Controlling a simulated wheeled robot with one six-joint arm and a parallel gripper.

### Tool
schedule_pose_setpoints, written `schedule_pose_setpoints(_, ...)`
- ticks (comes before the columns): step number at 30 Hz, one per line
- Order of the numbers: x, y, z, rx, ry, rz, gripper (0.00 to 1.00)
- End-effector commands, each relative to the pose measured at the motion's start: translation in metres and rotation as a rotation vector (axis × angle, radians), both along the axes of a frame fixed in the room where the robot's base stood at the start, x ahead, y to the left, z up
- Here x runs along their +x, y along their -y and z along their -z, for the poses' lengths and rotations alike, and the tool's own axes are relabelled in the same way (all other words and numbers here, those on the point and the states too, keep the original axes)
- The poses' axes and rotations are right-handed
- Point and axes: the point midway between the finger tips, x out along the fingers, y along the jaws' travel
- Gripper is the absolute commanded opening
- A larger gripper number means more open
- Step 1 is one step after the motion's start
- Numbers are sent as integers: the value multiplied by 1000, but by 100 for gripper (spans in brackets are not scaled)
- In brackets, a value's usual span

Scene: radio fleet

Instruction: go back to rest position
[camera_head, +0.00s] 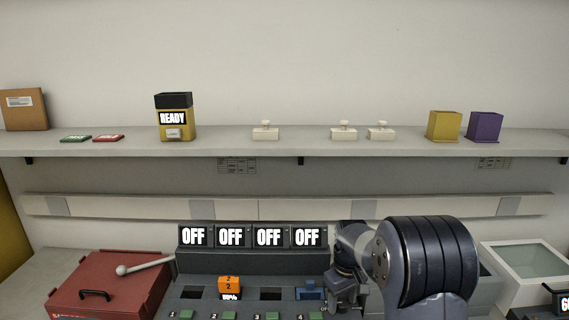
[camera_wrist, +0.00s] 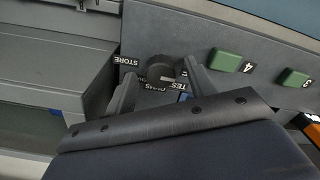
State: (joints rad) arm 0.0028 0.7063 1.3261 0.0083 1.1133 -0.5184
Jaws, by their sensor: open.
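My gripper (camera_head: 345,303) is low at the right end of the dark console (camera_head: 215,263) in the head view. In the wrist view my gripper (camera_wrist: 163,88) is open, with one finger on each side of a dark round knob (camera_wrist: 160,70). Labels around the knob include "STORE"; another is partly covered. I cannot tell whether the fingers touch the knob. An orange radio (camera_head: 228,283) marked 2 stands in the second slot. A blue piece (camera_head: 310,291) is at the fourth slot, beside my gripper. Four displays read OFF.
Green buttons (camera_wrist: 224,60) lie close to my gripper. The shelf (camera_head: 220,146) above holds a READY container (camera_head: 174,118), white pieces, yellow and purple bins.

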Motion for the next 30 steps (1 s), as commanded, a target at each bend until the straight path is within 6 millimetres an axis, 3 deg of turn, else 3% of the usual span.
schedule_pose_setpoints(30, 0, -1, 0, 0, 0, 837, 52)
